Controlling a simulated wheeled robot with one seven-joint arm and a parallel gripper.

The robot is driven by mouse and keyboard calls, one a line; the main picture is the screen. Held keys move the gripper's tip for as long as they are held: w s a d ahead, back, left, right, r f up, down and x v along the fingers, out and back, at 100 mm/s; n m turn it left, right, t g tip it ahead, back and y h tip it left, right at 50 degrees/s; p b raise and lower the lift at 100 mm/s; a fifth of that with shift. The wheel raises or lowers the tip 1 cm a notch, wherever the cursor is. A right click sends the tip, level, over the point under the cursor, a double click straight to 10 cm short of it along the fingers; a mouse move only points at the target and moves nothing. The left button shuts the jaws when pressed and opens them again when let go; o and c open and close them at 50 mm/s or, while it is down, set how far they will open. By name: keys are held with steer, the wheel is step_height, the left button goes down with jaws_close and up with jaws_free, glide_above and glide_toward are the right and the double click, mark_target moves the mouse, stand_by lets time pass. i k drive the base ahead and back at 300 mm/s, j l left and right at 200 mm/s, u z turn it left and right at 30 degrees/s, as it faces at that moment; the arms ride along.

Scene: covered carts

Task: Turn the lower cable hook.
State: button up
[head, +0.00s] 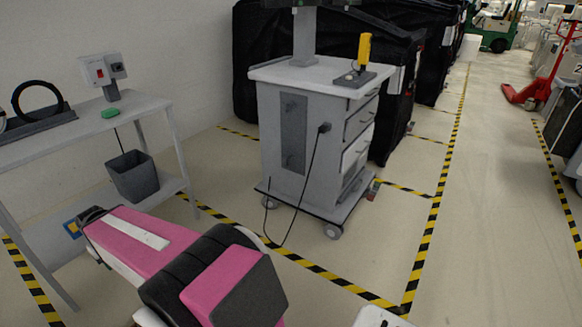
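A grey cart (270,140) with a white top stands in the middle of the view. A dark plug or hook-like fitting (325,128) sits on its side near the front corner. A black cable (309,165) hangs from this fitting and loops down to the floor. A darker grey panel (293,135) is set in the same side, with small details too small to make out. I cannot tell which part is the lower cable hook. My pink, white and black arm links fill the lower left. My gripper does not show.
A grey table (150,104) with a bin (133,176) on its lower shelf stands at the left. Black-covered carts (395,125) stand behind the grey cart. The floor aisle (490,220) at the right is clear, with a red pallet jack (530,92) farther back.

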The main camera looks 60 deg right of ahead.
mark_target(292, 155)
steer(key=k+z, duration=0.15)
steer(key=z, duration=0.35)
steer(key=k+z, duration=0.15)
steer(key=z, duration=1.35)
steer(key=i+j+u, duration=0.65)
steer(key=i+l, duration=0.05)
